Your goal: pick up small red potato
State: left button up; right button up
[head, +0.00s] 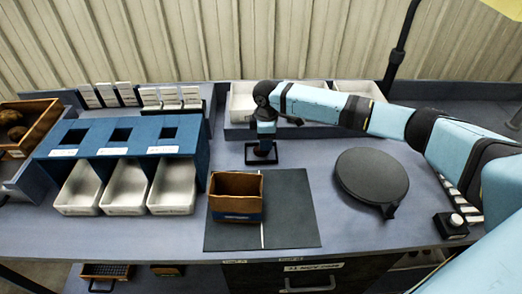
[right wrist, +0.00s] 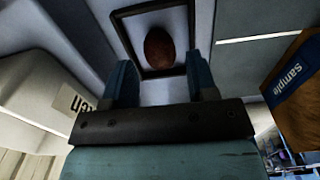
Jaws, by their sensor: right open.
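A small reddish-brown potato (right wrist: 159,47) lies inside a black square frame (right wrist: 122,13) in the right wrist view. In the head view the frame (head: 250,161) sits on the table behind the brown box, and the potato is hidden by my right gripper (head: 264,147). That gripper points down over the frame. In the right wrist view its two fingers (right wrist: 163,82) are spread apart with nothing between them, and the potato shows just beyond their tips. My left gripper is not in view.
A brown sample box (head: 236,216) stands on a dark mat (head: 290,210) in front of the frame. A black round plate (head: 371,175) lies to the right. A blue stand with white bins (head: 126,186) is at left; white trays (head: 241,103) stand behind.

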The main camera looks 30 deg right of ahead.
jog(key=f, duration=0.5)
jog(key=shift+w+a+f+p, duration=0.1)
jog(key=shift+w+a+p, duration=0.15)
jog(key=shift+p, duration=0.1)
jog(key=c, duration=0.7)
jog(key=shift+c, duration=0.2)
